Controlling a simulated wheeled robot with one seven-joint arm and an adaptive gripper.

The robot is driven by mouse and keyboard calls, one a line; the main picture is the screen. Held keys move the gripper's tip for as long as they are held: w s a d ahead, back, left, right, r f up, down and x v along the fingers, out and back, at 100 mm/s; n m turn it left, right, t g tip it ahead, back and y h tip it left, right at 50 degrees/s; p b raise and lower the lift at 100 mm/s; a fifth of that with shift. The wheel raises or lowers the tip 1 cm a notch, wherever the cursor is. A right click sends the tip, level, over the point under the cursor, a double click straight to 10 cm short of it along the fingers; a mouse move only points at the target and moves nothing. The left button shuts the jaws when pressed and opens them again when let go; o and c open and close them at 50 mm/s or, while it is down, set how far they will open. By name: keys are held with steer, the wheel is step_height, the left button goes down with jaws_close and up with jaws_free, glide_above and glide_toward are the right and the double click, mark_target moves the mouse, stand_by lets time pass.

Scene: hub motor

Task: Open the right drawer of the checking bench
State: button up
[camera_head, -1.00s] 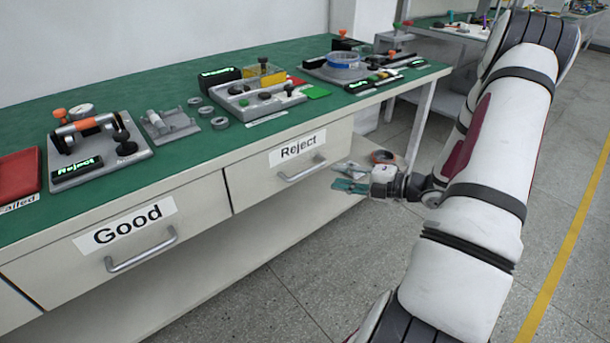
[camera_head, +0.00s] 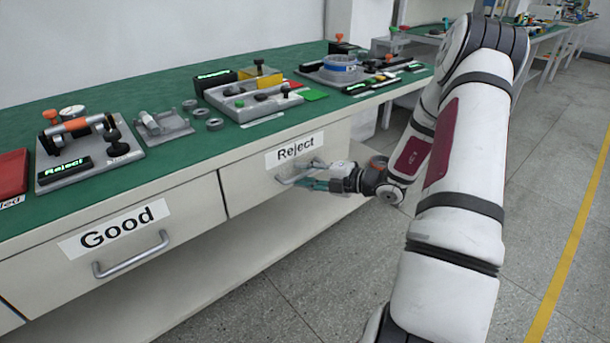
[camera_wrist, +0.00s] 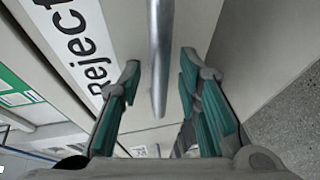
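The right drawer (camera_head: 247,191) of the checking bench has a white front with a "Reject" label and is shut flush with the bench. Its grey bar handle (camera_head: 290,176) shows in the head view, partly hidden by my gripper (camera_head: 308,179). In the wrist view my gripper (camera_wrist: 157,95) has its two teal fingers spread apart. The handle (camera_wrist: 160,60) runs between them lengthwise in that view, with space on both sides. I cannot tell how deep the handle sits between the fingertips.
The left drawer, labelled "Good" (camera_head: 60,275), is shut too. The green bench top (camera_head: 160,185) holds gauges, trays and rings. A lower shelf (camera_head: 230,270) runs under the drawers. Open floor (camera_head: 350,270) lies in front of the bench.

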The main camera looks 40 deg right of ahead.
jaws_close()
steer(key=s+p, duration=1.1)
steer(key=s, duration=1.6)
steer(key=shift+s+d, duration=0.3)
steer(key=shift+d, duration=0.15)
steer(key=shift+o, duration=0.2)
jaws_free()
steer(key=v, duration=1.2)
